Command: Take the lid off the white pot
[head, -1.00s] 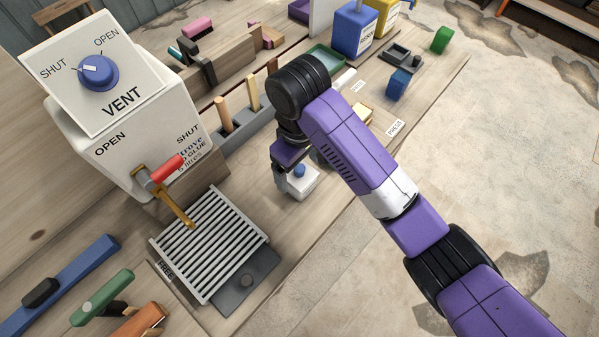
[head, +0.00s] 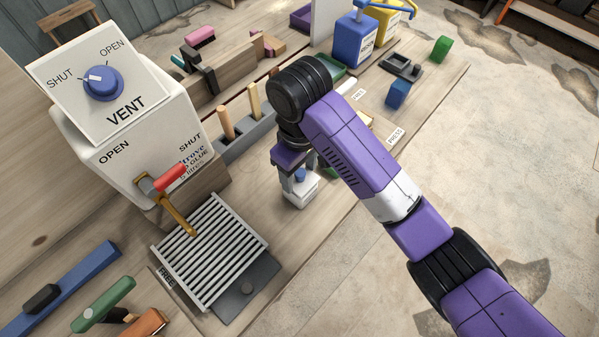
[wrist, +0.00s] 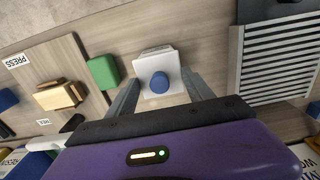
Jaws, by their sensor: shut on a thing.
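The white pot (head: 301,193) is a small white square box with a blue knob (head: 300,174) on its lid. It stands on the wooden bench, and shows in the wrist view (wrist: 158,58) with the round blue knob (wrist: 160,82) facing the camera. My gripper (head: 299,175) reaches down over it, with one grey finger on each side of the lid. In the wrist view my gripper (wrist: 163,82) is shut on the lid's sides, with the knob between the fingers. The seam between lid and pot is not clear, so I cannot tell whether they are apart.
A slatted grey rack (head: 212,252) lies left of the pot, below a white glue box (head: 130,150) with a red-handled tap (head: 168,181). A grey holder (head: 245,138) with wooden pegs stands behind. A green block (wrist: 102,72) is near the pot. Floor is to the right.

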